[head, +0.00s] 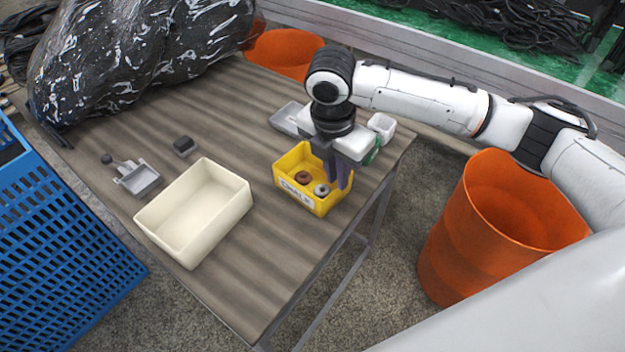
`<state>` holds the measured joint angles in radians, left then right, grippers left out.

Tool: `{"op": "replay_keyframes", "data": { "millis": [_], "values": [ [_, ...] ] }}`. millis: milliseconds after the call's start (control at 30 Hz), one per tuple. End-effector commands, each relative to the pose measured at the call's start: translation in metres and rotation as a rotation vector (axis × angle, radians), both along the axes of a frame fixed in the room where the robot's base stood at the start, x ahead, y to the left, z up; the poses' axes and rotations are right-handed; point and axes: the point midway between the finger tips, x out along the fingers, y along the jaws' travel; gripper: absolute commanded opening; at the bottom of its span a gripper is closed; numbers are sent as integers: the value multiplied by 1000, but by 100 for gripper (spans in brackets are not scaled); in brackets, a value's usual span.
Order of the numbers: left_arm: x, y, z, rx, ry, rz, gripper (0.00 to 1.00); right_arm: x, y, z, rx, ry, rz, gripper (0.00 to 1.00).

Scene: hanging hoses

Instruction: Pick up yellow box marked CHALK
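A yellow box (320,207) with a white label on its front stands at the right part of the wooden table. Inside lie a brown ring (302,177) and a pale ring (322,190). My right gripper (341,183) points down at the box's right side, its dark fingers overlapping the right wall and part of the inside. Whether the fingers are apart or closed on the wall cannot be made out. The box looks upright on the table. My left gripper is not in view.
A cream bin (194,214) stands left of the yellow box. A grey tray (291,118) and a small white container (381,127) are behind my gripper. A grey scoop-like tray (138,178) and a dark block (184,146) lie left. An orange barrel (470,235) stands right of the table.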

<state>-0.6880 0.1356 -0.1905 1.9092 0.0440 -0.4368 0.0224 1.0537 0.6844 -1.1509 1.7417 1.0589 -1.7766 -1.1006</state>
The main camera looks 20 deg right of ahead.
Motion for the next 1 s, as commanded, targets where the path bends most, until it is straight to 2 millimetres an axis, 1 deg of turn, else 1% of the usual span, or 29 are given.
{"op": "replay_keyframes", "data": {
  "millis": [33,100,333,500,600,700,900,933,1000],
  "values": [
    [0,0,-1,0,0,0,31,-1,-2,-10,-1,5,-2,12],
    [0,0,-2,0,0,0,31,1,-3,-19,0,2,-1,12],
    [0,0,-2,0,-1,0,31,3,-5,-37,0,1,-2,12],
    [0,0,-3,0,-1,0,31,8,-10,-63,0,1,-2,12],
    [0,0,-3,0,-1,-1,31,8,-11,-74,1,-1,-1,12],
    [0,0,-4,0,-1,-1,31,9,-12,-80,0,-2,-1,12],
    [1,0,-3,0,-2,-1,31,9,-12,-80,0,-3,0,12],
    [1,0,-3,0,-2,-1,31,9,-12,-80,0,-3,-1,11],
    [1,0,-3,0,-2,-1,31,9,-12,-80,1,-3,0,0]
  ]
}}
